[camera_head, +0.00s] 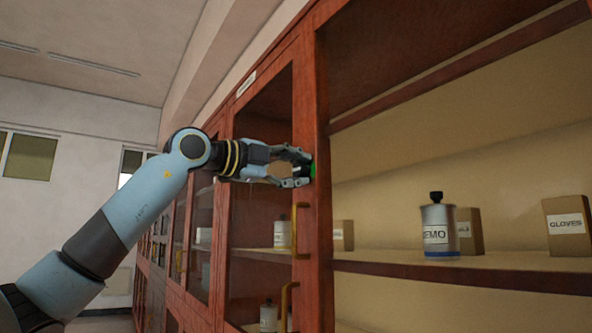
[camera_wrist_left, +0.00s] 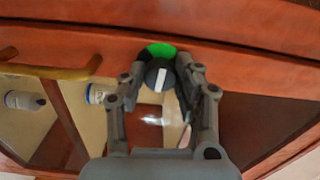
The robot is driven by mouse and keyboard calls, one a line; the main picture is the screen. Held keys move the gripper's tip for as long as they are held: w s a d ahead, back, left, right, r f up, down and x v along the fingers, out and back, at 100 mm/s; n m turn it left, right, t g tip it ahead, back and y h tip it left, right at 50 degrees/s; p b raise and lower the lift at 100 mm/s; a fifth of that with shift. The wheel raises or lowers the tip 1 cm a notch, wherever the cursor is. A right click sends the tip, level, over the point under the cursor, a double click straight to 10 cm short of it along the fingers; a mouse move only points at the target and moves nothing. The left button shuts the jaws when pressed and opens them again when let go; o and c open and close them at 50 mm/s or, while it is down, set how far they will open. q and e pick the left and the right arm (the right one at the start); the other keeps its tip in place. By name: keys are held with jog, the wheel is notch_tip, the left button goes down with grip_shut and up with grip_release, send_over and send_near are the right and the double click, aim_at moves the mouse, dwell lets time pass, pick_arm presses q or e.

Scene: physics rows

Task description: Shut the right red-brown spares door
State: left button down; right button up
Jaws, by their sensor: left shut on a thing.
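A red-brown cabinet door (camera_head: 242,215) with a glass pane and a brass handle (camera_head: 301,230) stands at the middle in the head view. It looks flush or nearly flush with the cabinet front. Beside it, on the red-brown upright above the handle, is a black knob (camera_wrist_left: 159,76) with a white bar over a green, partly black disc (camera_wrist_left: 161,50). My left gripper (camera_head: 303,169) is shut on the knob, one finger on each side in the left wrist view. The fingers hide part of the knob in the head view. My right gripper is out of view.
The bay on the right is open in front; its shelf (camera_head: 450,268) holds a metal DEMO can (camera_head: 438,232), a GLOVES box (camera_head: 567,222) and other boxes. More glazed doors run back along the left. The air left of the cabinet front is clear beyond my arm.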

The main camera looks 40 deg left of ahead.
pick_arm(q)
jog(key=shift+w, duration=0.1)
jog(key=shift+w, duration=0.3)
jog(key=shift+w+d, duration=0.25)
jog(key=shift+w, duration=0.15)
jog(key=shift+s, duration=0.1)
jog(key=c, duration=1)
grip_release()
jog(key=shift+o, duration=0.2)
